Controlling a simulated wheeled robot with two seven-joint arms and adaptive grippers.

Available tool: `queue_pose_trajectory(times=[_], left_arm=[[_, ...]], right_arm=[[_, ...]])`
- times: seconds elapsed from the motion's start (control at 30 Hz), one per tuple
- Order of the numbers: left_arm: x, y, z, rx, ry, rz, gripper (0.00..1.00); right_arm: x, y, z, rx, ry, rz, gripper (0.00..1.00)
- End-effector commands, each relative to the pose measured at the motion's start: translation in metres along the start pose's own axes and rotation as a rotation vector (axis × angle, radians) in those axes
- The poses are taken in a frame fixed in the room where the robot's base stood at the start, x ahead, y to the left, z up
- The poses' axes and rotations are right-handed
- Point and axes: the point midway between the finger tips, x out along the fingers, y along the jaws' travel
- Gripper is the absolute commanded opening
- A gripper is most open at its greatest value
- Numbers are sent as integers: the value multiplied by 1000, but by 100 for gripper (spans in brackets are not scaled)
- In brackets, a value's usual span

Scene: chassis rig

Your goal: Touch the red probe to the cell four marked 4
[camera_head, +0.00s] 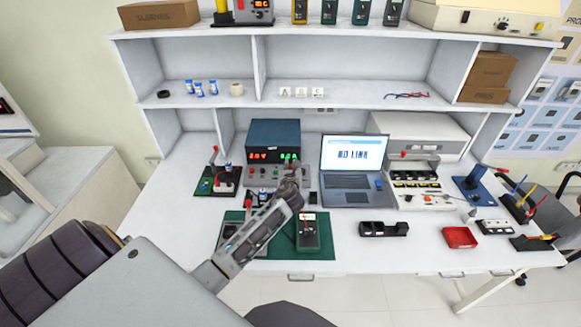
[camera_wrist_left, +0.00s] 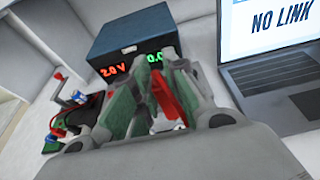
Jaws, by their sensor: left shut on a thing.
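My left gripper (camera_head: 290,176) is over the middle of the bench, in front of the power supply. In the left wrist view its fingers (camera_wrist_left: 160,88) are closed around a red piece, which looks like the red probe (camera_wrist_left: 166,98); its tip is not clear. Small blue-and-white cylinders, possibly cells, stand on the shelf (camera_head: 199,89), and another blue one (camera_wrist_left: 76,97) shows at the left rig. No mark 4 is readable, so I cannot tell which is cell four. My right gripper is not in view.
The blue power supply (camera_head: 273,136) stands close behind the gripper. A laptop (camera_head: 352,160) reading NO LINK is to its right. A meter (camera_head: 308,235) sits on the green mat (camera_head: 283,254). A black holder (camera_head: 383,229) and red tray (camera_head: 460,237) lie at right.

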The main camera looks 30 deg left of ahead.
Motion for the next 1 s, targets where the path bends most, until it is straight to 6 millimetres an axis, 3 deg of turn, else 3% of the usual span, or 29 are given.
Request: queue_pose_trajectory(times=[0.6, 1.0], left_arm=[[11, 0, -35, 0, 0, 1, 0], [12, 0, -40, 0, 0, 0, 0]], right_arm=[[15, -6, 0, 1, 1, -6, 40], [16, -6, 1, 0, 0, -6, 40]])
